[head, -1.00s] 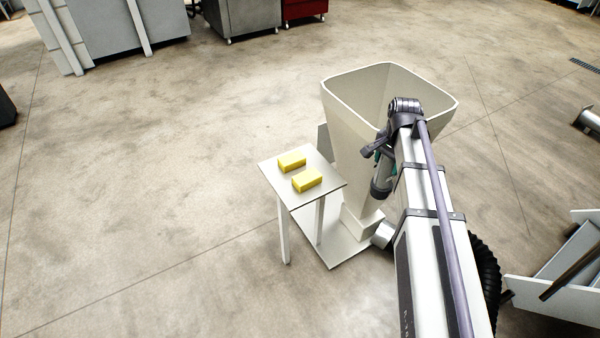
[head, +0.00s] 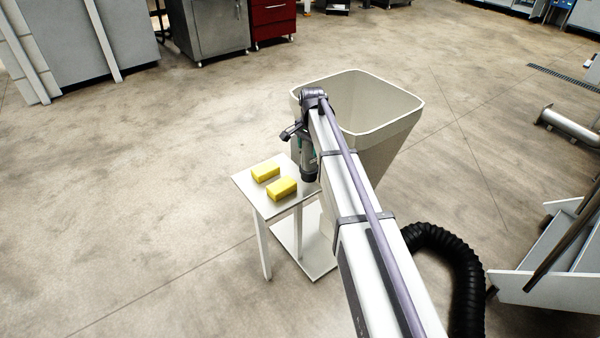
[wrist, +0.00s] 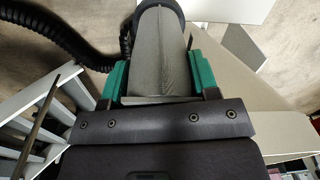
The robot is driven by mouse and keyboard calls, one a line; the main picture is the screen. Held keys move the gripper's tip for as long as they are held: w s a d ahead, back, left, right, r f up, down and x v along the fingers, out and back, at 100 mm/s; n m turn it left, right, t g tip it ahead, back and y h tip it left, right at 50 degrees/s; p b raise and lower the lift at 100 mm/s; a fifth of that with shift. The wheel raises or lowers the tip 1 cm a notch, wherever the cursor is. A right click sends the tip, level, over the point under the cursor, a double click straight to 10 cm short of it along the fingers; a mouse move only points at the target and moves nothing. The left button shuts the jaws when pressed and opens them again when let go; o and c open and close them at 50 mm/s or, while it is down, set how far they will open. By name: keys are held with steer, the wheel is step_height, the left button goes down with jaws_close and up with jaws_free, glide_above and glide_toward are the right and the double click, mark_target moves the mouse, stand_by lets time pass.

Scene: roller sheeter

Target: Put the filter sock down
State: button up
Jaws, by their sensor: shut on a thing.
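In the head view my gripper (head: 297,146) is small and partly hidden by my arm. The sock (head: 307,160) hangs there with its dark end down, beside the right edge of a small white table (head: 247,186). I cannot tell whether it is over the tabletop or just clear of it.
Two yellow blocks (head: 265,174) (head: 281,189) lie on the table. A large cream hopper (head: 390,122) stands just behind and right of my gripper. A white stepped frame (head: 545,270) stands at the right. The floor left of the table is clear.

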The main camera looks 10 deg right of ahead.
mark_target(310, 157)
step_height(310, 157, down, 5)
steer(key=b, duration=0.3)
steer(key=shift+b, duration=0.35)
steer(key=shift+r, duration=0.35)
steer(key=shift+f, duration=0.15)
steer(key=o, duration=1.4)
step_height(310, 157, up, 12)
steer(key=p, duration=1.2)
steer(key=shift+s+r+p, duration=0.1)
steer(key=shift+r+p, duration=0.15)
steer(key=shift+p, duration=0.15)
steer(key=shift+s+f, duration=0.1)
steer(key=shift+s, duration=0.1)
steer(key=s+a+n, duration=0.2)
steer(key=s+n, duration=0.3)
steer(key=s, duration=1)
steer(key=s+a+n, duration=0.3)
steer(key=s+n, duration=0.3)
steer(key=s, duration=1)
steer(key=shift+s+a, duration=0.3)
steer(key=shift+a, duration=0.05)
steer(key=shift+o, duration=0.5)
steer(key=shift+w, duration=0.2)
